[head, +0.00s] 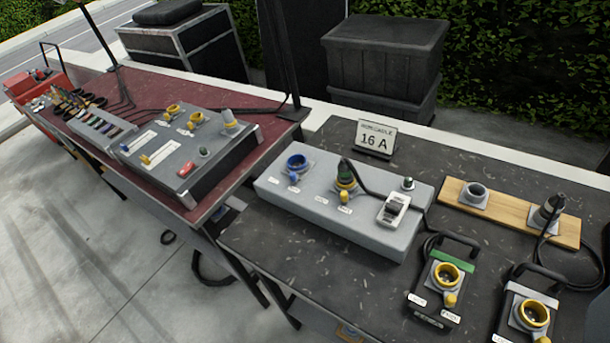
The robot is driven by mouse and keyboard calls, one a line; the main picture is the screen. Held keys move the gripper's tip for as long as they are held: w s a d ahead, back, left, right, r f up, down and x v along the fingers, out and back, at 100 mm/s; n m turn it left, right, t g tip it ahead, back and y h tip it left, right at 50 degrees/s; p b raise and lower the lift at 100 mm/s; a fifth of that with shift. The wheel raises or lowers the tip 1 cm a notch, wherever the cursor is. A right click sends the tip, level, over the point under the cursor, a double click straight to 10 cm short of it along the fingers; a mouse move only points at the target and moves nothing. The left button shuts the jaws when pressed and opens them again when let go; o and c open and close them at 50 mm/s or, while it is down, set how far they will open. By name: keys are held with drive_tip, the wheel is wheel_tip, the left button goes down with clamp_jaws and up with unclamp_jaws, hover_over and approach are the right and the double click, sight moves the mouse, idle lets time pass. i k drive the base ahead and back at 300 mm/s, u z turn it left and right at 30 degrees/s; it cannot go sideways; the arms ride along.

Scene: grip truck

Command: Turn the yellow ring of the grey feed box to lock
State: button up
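The light grey feed box (285,206) lies on the dark right-hand table. A yellow ring (346,184) sits around a socket near its middle. A dark plug with a black cable (375,190) stands in or on that socket. How deep it sits and whether the ring is locked I cannot tell. A small yellow tab shows below the ring. A blue socket (297,162) is to the ring's left, and a white switch block (393,208) is to its right. My gripper is not in view.
A "16 A" sign (375,139) stands behind the box. Two dark boxes with yellow sockets (447,274) (533,312) and a wooden board (512,212) with a grey connector are to the right. A red table (260,141) on the left holds another grey socket box (187,152).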

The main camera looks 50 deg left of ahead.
sight(344, 193)
drive_tip(key=u, duration=0.1)
drive_tip(key=k, duration=0.2)
drive_tip(key=u, duration=0.7)
drive_tip(key=i, duration=1)
drive_tip(key=u, duration=1.35)
drive_tip(key=k, duration=1.15)
drive_tip(key=z, duration=0.6)
